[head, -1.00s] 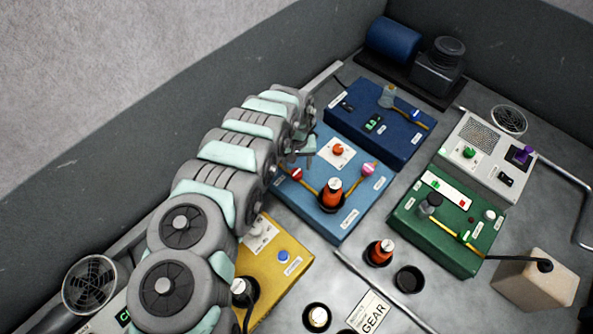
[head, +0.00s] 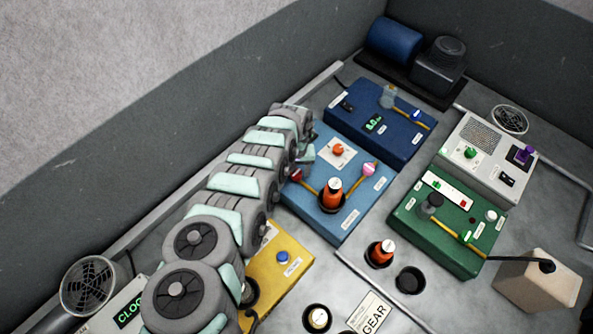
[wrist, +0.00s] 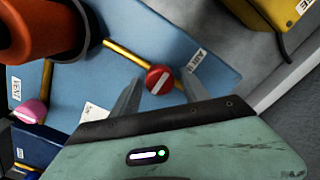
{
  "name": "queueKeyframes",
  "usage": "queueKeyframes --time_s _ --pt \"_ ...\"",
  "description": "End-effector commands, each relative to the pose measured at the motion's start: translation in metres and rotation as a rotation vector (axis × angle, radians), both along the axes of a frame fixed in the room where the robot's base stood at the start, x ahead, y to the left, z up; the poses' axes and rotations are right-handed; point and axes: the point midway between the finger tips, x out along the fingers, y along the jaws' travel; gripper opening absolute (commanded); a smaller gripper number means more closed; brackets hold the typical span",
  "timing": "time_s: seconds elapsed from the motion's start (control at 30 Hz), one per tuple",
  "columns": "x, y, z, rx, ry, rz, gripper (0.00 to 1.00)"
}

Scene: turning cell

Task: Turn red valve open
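The red valve (wrist: 159,79) is a round red knob with a white stripe, set on a yellow pipe on the light blue panel. Its stripe lies across the pipe's line. In the head view the red valve (head: 297,174) shows at the panel's left side, just below my gripper (head: 306,153). In the wrist view my gripper (wrist: 162,78) has its two fingers apart, one on each side of the knob in the picture. A gap shows on both sides of the knob. I cannot tell how far the fingertips are above the panel.
An orange canister (head: 331,194) stands on the same light blue panel (head: 345,228), near the valve. A pink valve (head: 369,169) is on its other pipe, and an orange knob (head: 338,150) sits behind. A yellow box (head: 285,285) is at the front.

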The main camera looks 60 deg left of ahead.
Motion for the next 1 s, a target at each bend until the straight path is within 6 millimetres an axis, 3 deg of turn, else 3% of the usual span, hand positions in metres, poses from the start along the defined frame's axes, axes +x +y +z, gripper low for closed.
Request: queueKeyframes --time_s 0.6,1.0 --pt "0.0001 -0.0001 -0.0001 0.0 0.0 0.0 0.01" --pt "0.001 -0.0012 0.0015 0.0 0.0 0.052 0.0"
